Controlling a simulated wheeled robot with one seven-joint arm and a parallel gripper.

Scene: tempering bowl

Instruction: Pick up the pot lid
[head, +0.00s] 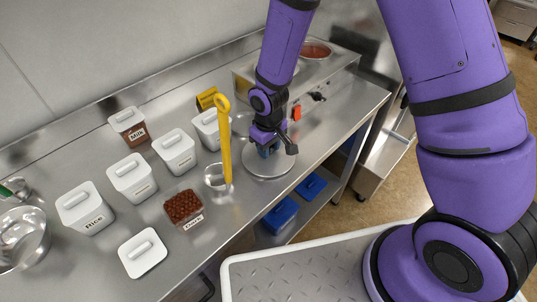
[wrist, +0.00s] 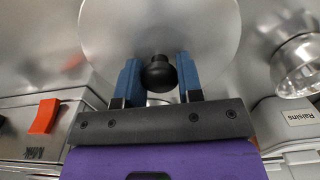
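The pot lid (head: 268,170) is a round, flat silver disc lying on the steel counter in the head view. In the wrist view the lid (wrist: 160,25) has a black knob (wrist: 158,73) at its middle. My gripper (head: 268,151) points down over the lid and hides the knob in the head view. In the wrist view its two blue fingers (wrist: 160,82) stand on either side of the knob, with a narrow gap visible on each side. The gripper is open and holds nothing.
A yellow-handled ladle (head: 226,145) stands left of the lid. A tub of red-brown balls (head: 183,206), several white lidded containers (head: 132,176) and a metal bowl (head: 22,238) are further left. A steel appliance with an orange switch (head: 296,113) stands behind right. The counter's front edge is close.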

